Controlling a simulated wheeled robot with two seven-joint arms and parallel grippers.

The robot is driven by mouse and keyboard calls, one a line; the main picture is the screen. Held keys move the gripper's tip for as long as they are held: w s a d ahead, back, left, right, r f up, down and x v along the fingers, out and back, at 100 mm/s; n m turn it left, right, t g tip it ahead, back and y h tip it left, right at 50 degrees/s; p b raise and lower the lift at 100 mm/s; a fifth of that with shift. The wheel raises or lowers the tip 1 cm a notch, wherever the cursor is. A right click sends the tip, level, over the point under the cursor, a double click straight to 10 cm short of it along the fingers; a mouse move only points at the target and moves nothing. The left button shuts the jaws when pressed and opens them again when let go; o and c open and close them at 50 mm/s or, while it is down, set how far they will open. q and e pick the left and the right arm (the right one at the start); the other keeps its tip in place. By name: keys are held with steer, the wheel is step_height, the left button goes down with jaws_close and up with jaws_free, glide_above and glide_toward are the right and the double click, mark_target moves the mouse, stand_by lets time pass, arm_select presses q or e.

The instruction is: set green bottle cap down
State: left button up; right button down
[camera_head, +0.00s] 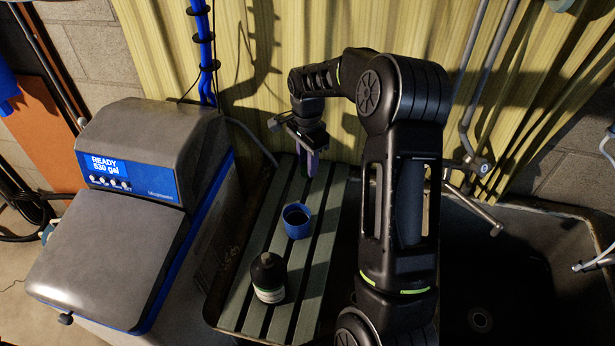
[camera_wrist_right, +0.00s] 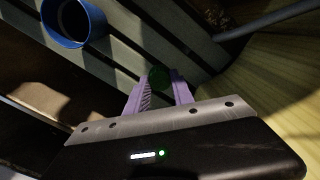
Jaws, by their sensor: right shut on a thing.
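My right gripper (camera_head: 308,168) points down over the far end of the slatted grey-green board. In the right wrist view its purple fingers (camera_wrist_right: 158,82) are shut on the green bottle cap (camera_wrist_right: 157,74), a small dark green disc between the tips. I cannot tell whether the cap touches the slats. In the head view the cap is too small or hidden to make out. A dark bottle (camera_head: 268,278) with a pale label stands upright on the near part of the board. My left gripper is not in view.
A blue cup (camera_head: 297,221) stands on the slatted board (camera_head: 248,313) between bottle and gripper; it also shows in the wrist view (camera_wrist_right: 73,40). The water softener (camera_head: 120,245) is on the left, a dark sink (camera_head: 500,285) on the right. Corrugated yellowish wall panels (camera_head: 270,50) rise behind.

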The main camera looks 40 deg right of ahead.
mark_target(308, 186)
steer(key=shift+f, duration=0.1)
steer(key=shift+f+b, duration=1.1)
steer(key=shift+f, duration=1.4)
steer(key=shift+f, duration=0.2)
steer(key=c, duration=1.1)
jaws_free()
steer(key=shift+r, duration=0.15)
